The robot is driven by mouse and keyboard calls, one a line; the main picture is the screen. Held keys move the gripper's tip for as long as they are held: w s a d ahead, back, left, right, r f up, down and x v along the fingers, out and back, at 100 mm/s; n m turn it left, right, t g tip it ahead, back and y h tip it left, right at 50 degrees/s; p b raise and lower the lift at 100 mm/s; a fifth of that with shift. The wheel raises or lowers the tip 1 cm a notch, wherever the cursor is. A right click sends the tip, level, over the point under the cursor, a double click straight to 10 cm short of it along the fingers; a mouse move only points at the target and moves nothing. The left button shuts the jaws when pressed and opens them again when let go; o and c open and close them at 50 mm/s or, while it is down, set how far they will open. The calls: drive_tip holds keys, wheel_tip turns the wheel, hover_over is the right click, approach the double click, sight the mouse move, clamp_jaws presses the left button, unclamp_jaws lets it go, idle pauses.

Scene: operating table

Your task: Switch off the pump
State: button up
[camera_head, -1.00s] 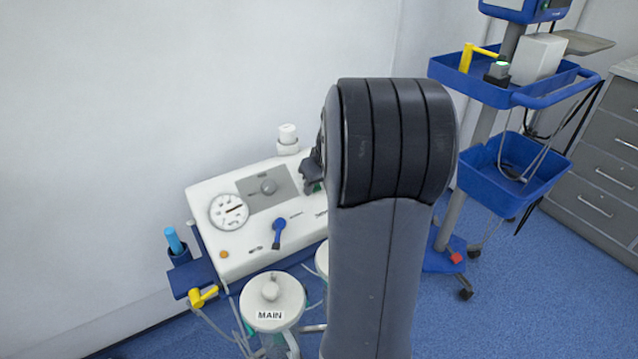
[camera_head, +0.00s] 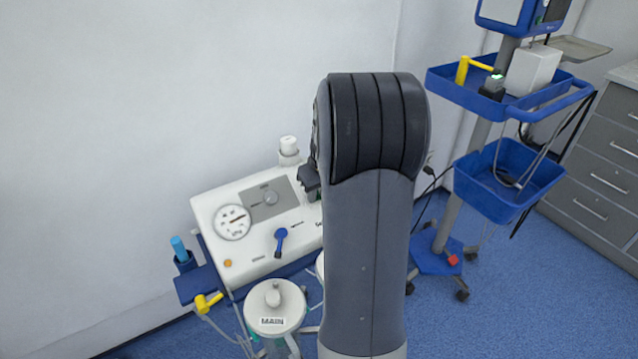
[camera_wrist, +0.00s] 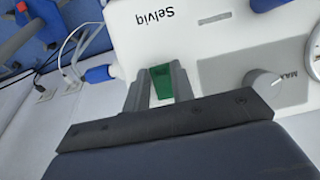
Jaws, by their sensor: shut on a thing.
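The pump is a white box (camera_head: 218,263) by the wall in the head view, with a round gauge (camera_head: 232,222), a grey knob (camera_head: 270,197) and a blue lever (camera_head: 280,238). In the wrist view its white casing (camera_wrist: 218,42) carries the word "Selviq" and a knob (camera_wrist: 263,80) beside "MAX". A green switch (camera_wrist: 162,80) sits at the casing's edge. My gripper (camera_wrist: 160,84) has one finger on each side of this switch and is shut on it. In the head view my arm hides most of the gripper and the switch.
A jar lid marked MAIN (camera_head: 274,304) stands in front of the pump, with a yellow connector (camera_head: 207,303) to its left. A trolley with blue trays (camera_head: 508,185) and hanging cables stands at right, before grey drawers (camera_head: 607,160). Open blue floor lies between.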

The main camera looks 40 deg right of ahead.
drive_tip(key=shift+w+r+g+p, duration=0.15)
drive_tip(key=shift+r+g+p, duration=0.2)
drive_tip(key=shift+p, duration=0.45)
drive_tip(key=shift+f+g, duration=0.1)
drive_tip(key=shift+g, duration=0.15)
drive_tip(key=shift+f+p, duration=0.15)
drive_tip(key=shift+p, duration=0.15)
drive_tip(key=o, duration=1)
drive_tip(key=r, duration=0.3)
drive_tip(key=s+r, duration=0.1)
drive_tip(key=r, duration=0.3)
drive_tip(key=r+p, duration=0.1)
drive_tip(key=r, duration=0.2)
drive_tip(key=shift+s+r, duration=0.2)
drive_tip(key=shift+r, duration=0.2)
drive_tip(key=shift+f, duration=0.15)
